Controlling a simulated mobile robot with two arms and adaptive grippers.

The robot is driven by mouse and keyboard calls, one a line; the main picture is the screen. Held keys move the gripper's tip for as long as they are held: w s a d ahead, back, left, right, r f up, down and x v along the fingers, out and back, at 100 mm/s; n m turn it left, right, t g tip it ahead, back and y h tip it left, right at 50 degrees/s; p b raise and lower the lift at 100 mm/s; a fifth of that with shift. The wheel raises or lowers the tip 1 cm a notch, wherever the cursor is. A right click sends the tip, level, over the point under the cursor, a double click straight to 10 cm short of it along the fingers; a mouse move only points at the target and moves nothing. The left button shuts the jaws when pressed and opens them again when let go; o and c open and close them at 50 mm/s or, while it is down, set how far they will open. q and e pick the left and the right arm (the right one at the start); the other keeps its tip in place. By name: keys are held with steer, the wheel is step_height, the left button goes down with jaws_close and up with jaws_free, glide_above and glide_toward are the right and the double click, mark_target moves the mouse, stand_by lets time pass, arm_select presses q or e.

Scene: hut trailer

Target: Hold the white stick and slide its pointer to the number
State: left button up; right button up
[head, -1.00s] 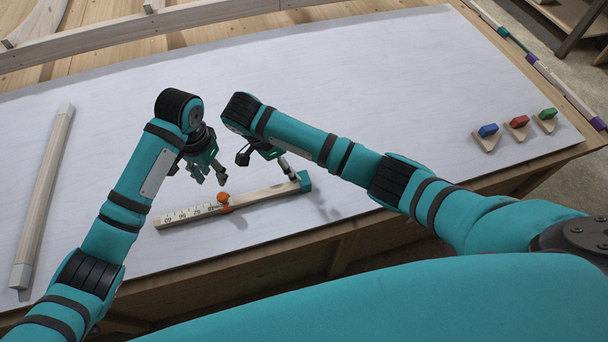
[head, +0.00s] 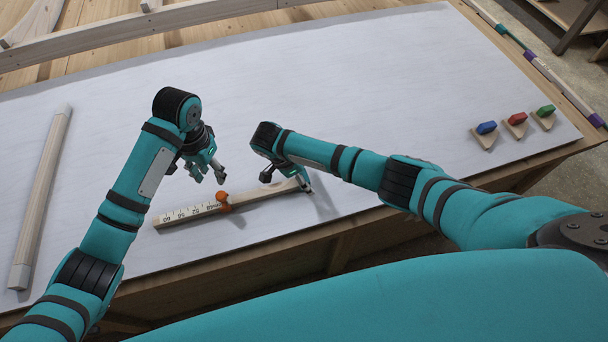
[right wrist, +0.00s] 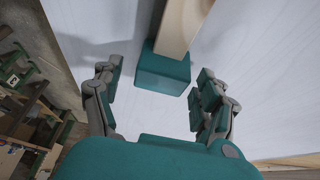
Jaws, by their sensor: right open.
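A wooden stick (head: 265,193) with a white number scale lies on the white sheet. Its orange pointer (head: 222,198) sits partway along, just right of the printed numbers; the exact reading is too small to tell. My right gripper (head: 286,180) is open over the stick's right end. In the right wrist view, the teal end block (right wrist: 162,72) lies ahead of and between the parted fingers (right wrist: 156,95), with no visible contact. My left gripper (head: 209,177) hovers above the sheet behind the pointer, fingertips apart and empty.
A second long pale stick (head: 42,195) with light ends lies at the left. The sheet (head: 330,85) is clear behind the arms. The table's front edge is close.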

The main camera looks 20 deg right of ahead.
mark_target(220, 195)
steer(key=c, duration=1.3)
arm_select(q)
steer(key=shift+o, duration=0.6)
arm_select(e)
steer(key=shift+c, duration=0.7)
arm_select(q)
steer(key=shift+o, duration=0.7)
steer(key=shift+r, duration=0.4)
steer(key=shift+m, duration=0.8)
step_height(220, 195, down, 11)
steer(key=shift+r, duration=0.2)
steer(key=shift+c, duration=0.4)
jaws_close()
